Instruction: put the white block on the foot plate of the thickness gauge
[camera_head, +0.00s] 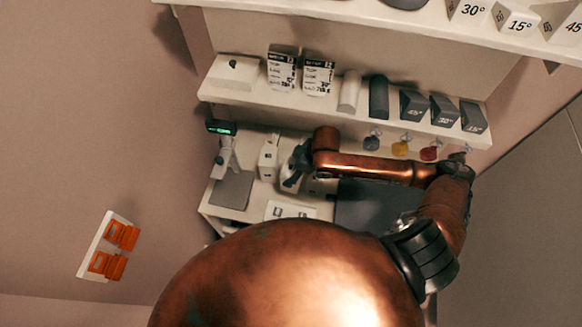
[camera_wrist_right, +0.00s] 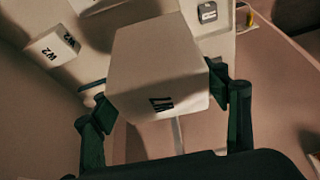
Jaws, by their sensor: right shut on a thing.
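The thickness gauge (camera_head: 224,150), with a lit green display, stands at the left of the lower counter in the head view. A flat grey plate (camera_head: 232,190) lies at its foot, and I see nothing on it. My right gripper (camera_head: 290,178) is to the right of the gauge, partly hidden by its own arm. In the right wrist view its two fingers (camera_wrist_right: 165,105) are shut on a white block (camera_wrist_right: 155,65) with dark lettering on its lower face. A second white block (camera_wrist_right: 52,53), marked W2, sits apart at the left. My left gripper is not in view.
Orange clips (camera_head: 122,235) are on the left wall. A small grey block (camera_wrist_right: 207,12) shows in the wrist view.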

